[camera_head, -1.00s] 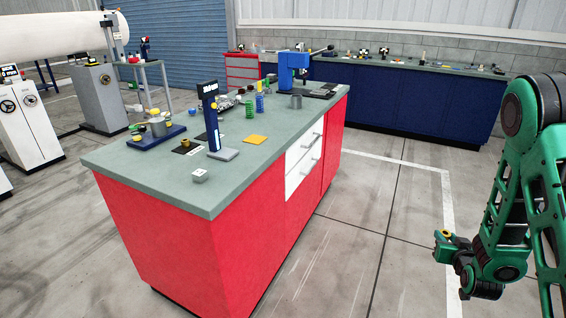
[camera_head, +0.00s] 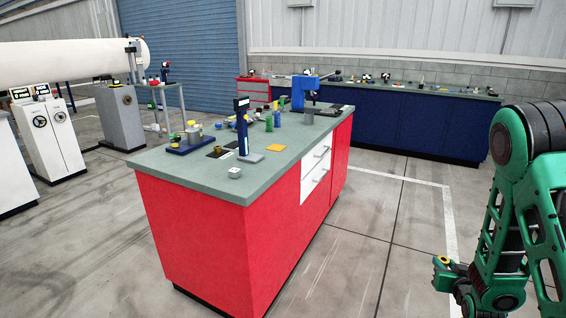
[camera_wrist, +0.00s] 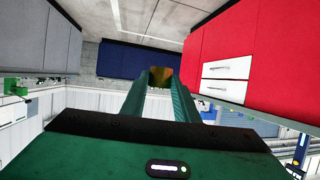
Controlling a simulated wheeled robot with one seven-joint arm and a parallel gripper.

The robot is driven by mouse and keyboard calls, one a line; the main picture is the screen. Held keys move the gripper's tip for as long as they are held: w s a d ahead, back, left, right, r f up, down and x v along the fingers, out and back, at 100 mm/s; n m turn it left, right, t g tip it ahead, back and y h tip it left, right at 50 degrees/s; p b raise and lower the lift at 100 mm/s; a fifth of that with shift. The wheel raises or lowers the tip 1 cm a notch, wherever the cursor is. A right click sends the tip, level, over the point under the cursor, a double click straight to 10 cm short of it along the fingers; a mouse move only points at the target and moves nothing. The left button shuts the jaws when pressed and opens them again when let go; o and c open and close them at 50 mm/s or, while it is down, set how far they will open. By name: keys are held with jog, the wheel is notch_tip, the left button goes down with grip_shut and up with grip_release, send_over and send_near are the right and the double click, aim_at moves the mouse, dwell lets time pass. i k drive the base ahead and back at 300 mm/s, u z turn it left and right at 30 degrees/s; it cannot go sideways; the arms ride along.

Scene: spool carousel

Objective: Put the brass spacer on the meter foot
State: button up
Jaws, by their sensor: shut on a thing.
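My gripper (camera_head: 440,270) is low at the right of the head view, over the floor and well apart from the red bench. It is shut on a small brass piece, the brass spacer (camera_wrist: 160,75), which shows between the fingers in the wrist view. In the head view a small yellowish ring (camera_head: 442,260) shows at the fingertips. The meter (camera_head: 242,128) is a dark blue upright post on the bench top. Its flat grey foot (camera_head: 251,157) lies at the post's base, and looks bare.
A dark blue counter (camera_head: 400,125) stands behind. Floor right of the bench is clear.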

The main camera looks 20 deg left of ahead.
aim_at(254, 157)
jog(key=u, duration=0.45)
jog(key=i, duration=1)
jog(key=z, duration=0.05)
